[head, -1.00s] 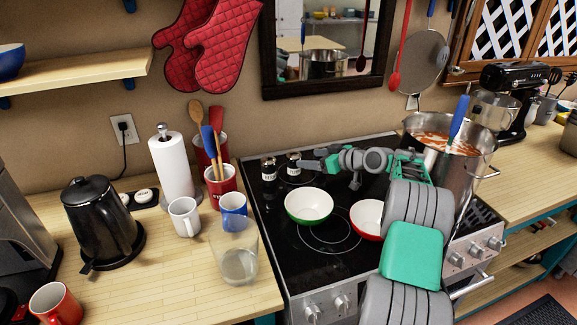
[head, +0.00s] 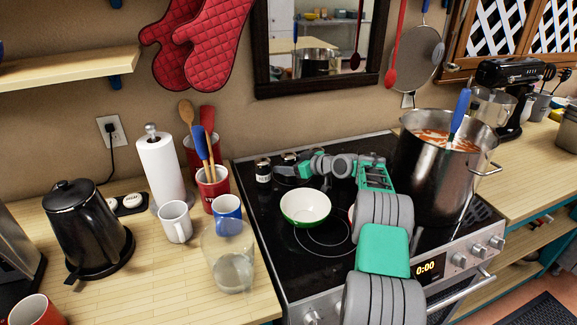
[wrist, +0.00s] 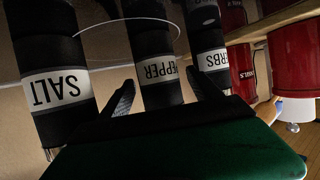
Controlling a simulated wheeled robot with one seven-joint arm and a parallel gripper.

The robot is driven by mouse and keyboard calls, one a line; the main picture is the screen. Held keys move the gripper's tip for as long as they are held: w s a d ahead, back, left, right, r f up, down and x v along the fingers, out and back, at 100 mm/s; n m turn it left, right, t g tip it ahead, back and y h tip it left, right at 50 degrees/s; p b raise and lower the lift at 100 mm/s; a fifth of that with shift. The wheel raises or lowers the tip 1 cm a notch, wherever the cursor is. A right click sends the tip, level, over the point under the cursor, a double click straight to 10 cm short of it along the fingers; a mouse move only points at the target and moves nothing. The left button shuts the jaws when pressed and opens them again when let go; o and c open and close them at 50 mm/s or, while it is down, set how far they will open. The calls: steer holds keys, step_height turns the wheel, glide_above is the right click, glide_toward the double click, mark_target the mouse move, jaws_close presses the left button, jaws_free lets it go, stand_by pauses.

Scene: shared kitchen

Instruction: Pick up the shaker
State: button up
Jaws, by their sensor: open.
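Three dark shakers with white labels stand in a row in the wrist view, upside down: salt (wrist: 55,90), pepper (wrist: 158,70) and herbs (wrist: 208,60). My gripper (wrist: 157,90) is open, its two dark fingers pointing at the pepper shaker, one on each side of it in the picture. Whether they reach around it I cannot tell. In the head view my gripper (head: 290,170) is at the back left of the stove. One shaker (head: 263,170) shows just left of it, and another (head: 289,157) is partly hidden behind it. Their labels are too small to read there.
A green bowl (head: 305,207) sits on the black stove top (head: 300,245) below my arm. A large pot (head: 435,180) stands right of my arm. A red utensil crock (head: 213,190), mugs and a glass (head: 229,270) stand on the counter to the left.

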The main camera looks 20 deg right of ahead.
steer(key=shift+c, duration=0.4)
jaws_close()
stand_by(0.4)
